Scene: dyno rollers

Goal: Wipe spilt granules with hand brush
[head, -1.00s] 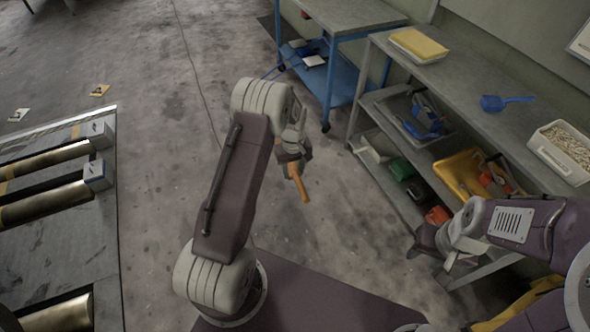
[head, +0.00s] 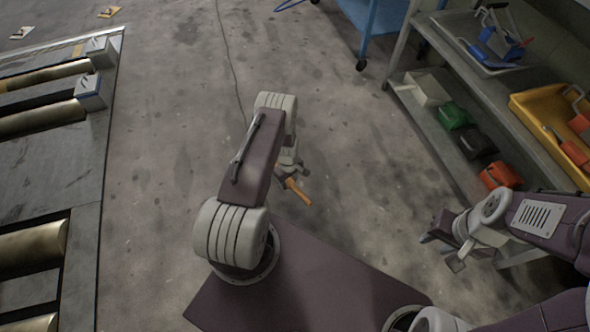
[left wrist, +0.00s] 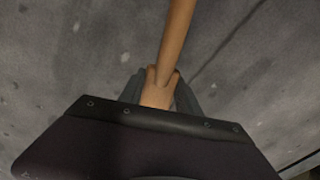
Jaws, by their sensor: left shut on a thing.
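My left gripper (head: 286,178) is shut on an orange-brown wooden handle (head: 299,192), which looks like the hand brush's. It is held above the grey floor, just beyond my base. In the left wrist view the handle (left wrist: 178,35) runs up from between the grey fingers (left wrist: 160,95) and out of the top edge. Bristles do not show in either view. My right gripper (head: 441,251) hangs at the right, beside the shelf unit, with its fingers apart and nothing seen between them. No spilt granules can be made out on the visible floor.
A roller bed (head: 45,170) with brass rollers lies along the left. A shelf unit (head: 432,135) at the right holds a yellow tray (head: 535,118), blue tools (head: 500,42) and several small containers. A blue trolley (head: 372,22) stands behind.

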